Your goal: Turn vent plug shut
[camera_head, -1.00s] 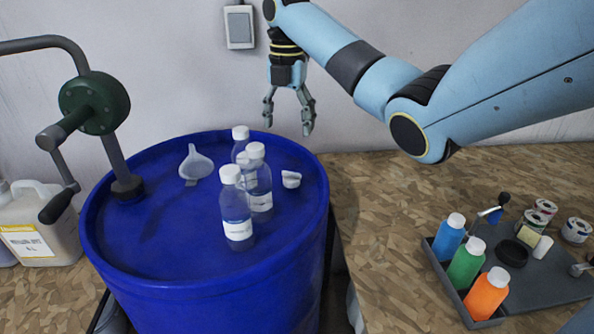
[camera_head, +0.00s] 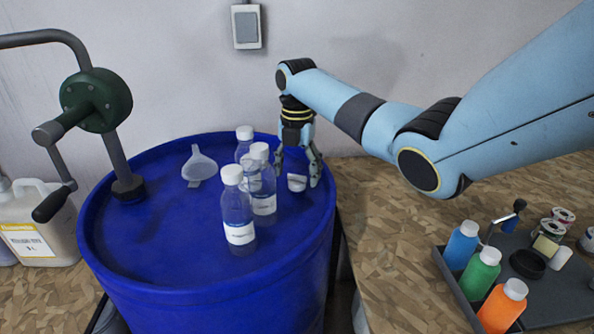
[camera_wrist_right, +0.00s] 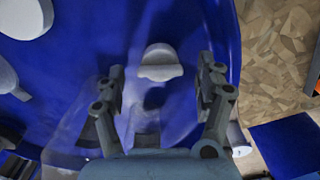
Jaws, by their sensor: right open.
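The white vent plug (camera_head: 297,182) sits on the blue drum's top (camera_head: 180,235), near its right rim. In the right wrist view the plug (camera_wrist_right: 160,64) shows a rounded part and a wider bar, a little ahead of the fingertips and roughly between them. My right gripper (camera_head: 298,180) is open and points down over the plug, with a finger on either side. It also shows in the right wrist view (camera_wrist_right: 164,85), with empty space between its fingers. Whether a finger touches the plug cannot be told. My left gripper is not in view.
Several clear white-capped bottles (camera_head: 238,215) stand on the drum just left of my right gripper. A funnel (camera_head: 199,167) lies behind them. A hand pump (camera_head: 100,105) rises at the left. A tray (camera_head: 467,290) of coloured bottles sits on the right.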

